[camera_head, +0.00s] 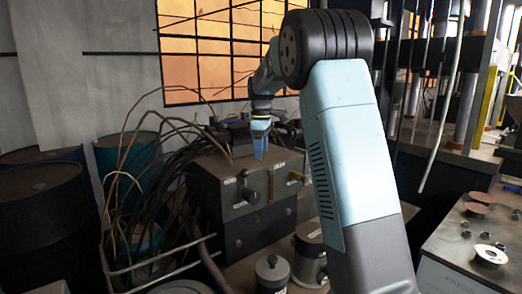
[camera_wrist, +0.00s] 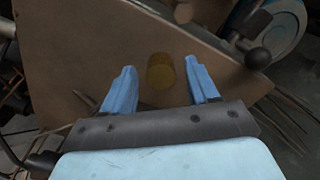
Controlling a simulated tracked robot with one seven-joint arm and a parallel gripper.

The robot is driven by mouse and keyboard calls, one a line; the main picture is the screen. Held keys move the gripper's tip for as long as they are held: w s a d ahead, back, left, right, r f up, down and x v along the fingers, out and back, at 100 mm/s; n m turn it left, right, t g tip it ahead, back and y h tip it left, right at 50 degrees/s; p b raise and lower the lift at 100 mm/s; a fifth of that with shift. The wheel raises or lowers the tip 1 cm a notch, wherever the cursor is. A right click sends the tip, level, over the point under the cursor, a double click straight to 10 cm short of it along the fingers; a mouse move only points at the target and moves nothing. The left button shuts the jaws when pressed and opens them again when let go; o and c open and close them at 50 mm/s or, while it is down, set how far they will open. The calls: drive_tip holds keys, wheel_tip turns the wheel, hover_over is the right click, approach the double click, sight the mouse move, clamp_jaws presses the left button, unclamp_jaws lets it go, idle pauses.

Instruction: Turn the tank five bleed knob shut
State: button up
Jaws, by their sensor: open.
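My gripper (camera_head: 260,150) hangs above the top of a dark grey metal box (camera_head: 232,222), fingers pointing down. In the wrist view its two blue fingers (camera_wrist: 160,70) are open, one on each side of a short brass-coloured cylinder (camera_wrist: 160,73). Gaps show on both sides; I cannot tell how far below the fingertips it is. The cylinder looks like a knob, but no marking on it shows. The box front has a dark round knob (camera_head: 252,196) and a brass-coloured fitting (camera_head: 295,177). Its small white labels are too small to read, so I cannot tell which is tank five's.
Dark cables and brown hoses (camera_head: 140,190) crowd the box's left side, beside dark drums (camera_head: 42,215). Lidded canisters (camera_head: 272,270) stand in front. A bench (camera_head: 455,255) with discs and nuts is at right. In the wrist view, a black ball-ended lever (camera_wrist: 257,58) is at upper right.

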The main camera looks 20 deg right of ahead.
drive_tip(key=shift+f, duration=0.1)
drive_tip(key=shift+c, duration=0.3)
drive_tip(key=c, duration=1)
drive_tip(key=m, duration=0.4)
drive_tip(key=shift+m, duration=0.3)
drive_tip(key=m, duration=1)
drive_tip(key=shift+m, duration=2.7)
